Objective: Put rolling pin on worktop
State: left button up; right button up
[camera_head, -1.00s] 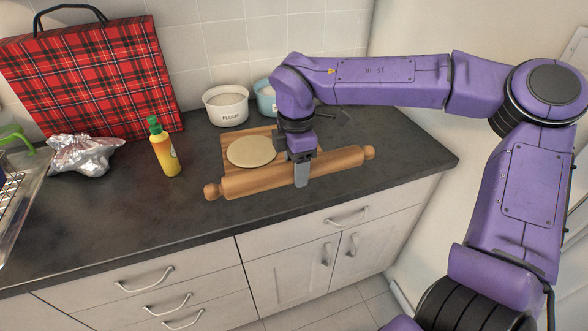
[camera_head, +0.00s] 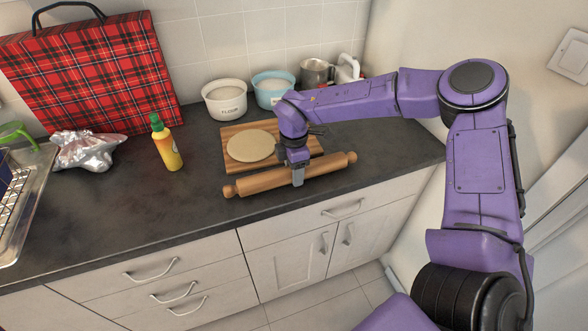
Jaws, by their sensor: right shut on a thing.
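The wooden rolling pin (camera_head: 262,182) lies along the front edge of the dark worktop (camera_head: 130,205), or just above it; I cannot tell whether it touches. My right gripper (camera_head: 298,180) is shut on the rolling pin near its middle, pointing down from above. The pin runs from lower left to upper right, in front of a wooden board (camera_head: 229,134) with a round of dough (camera_head: 250,146) on it. The gripper hides a small part of the pin and board. My left gripper is not in view.
A flour bowl (camera_head: 225,102), a blue bowl (camera_head: 273,92) and a metal jug (camera_head: 316,73) stand behind the board. A yellow bottle (camera_head: 167,148), a foil bundle (camera_head: 86,150) and a tartan bag (camera_head: 90,70) are to the left. The front-left worktop is clear.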

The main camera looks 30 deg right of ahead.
jog(key=o, duration=1)
jog(key=shift+f, duration=0.1)
jog(key=shift+o, duration=0.2)
jog(key=shift+r, duration=0.4)
notch_tip(320, 180, up, 12)
jog(key=b, duration=0.2)
jog(key=shift+f, duration=0.2)
